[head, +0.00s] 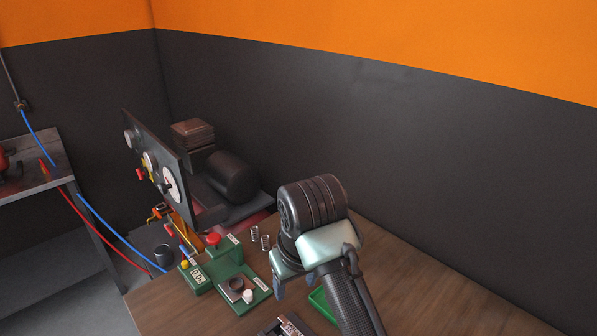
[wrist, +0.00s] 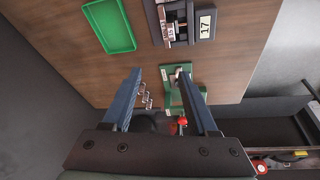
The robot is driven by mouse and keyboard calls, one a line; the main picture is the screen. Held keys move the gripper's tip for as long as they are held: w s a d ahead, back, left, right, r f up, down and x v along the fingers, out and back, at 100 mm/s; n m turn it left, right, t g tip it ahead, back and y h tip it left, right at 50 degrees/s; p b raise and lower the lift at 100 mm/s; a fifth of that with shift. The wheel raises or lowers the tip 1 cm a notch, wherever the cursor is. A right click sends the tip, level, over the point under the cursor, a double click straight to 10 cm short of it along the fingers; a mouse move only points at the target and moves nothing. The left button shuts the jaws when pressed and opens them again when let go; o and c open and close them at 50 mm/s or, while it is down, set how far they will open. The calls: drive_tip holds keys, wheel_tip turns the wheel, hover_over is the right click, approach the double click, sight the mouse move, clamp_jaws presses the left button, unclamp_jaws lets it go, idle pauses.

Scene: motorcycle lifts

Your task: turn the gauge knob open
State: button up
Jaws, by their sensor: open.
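A dark upright gauge panel (head: 186,206) stands at the back left of the table in the head view, with several round white gauges (head: 171,184) on it. Small red (head: 139,174) and yellow knobs sit by the gauges; I cannot tell which is the gauge knob. In the wrist view, part of a red knob (wrist: 260,167) shows at the lower right edge. My gripper (wrist: 159,74) is open and empty, with its two blue fingers pointing over the table. In the head view it is right of the panel and well apart from it.
A green fixture (head: 229,262) with a red button stands on the wooden table (head: 160,306) between panel and gripper. Small metal cylinders (head: 265,242), a green tray (wrist: 109,27) and a counter block (wrist: 204,25) are near. A dark motor unit (head: 232,176) stands behind the panel.

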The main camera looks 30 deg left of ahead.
drive_tip(key=w+a+r+m+t+y+b, duration=0.1)
drive_tip(key=w+r+t+y, duration=0.1)
drive_tip(key=r+t, duration=0.3)
drive_tip(key=w+a+r+m+t+y+b, duration=0.1)
drive_tip(key=w+r+t+y+b, duration=0.1)
drive_tip(key=r, duration=1.2)
drive_tip(key=shift+w+a+t+y, duration=0.2)
drive_tip(key=shift+w+t+y, duration=0.7)
drive_tip(key=shift+t, duration=0.5)
drive_tip(key=shift+s, duration=0.15)
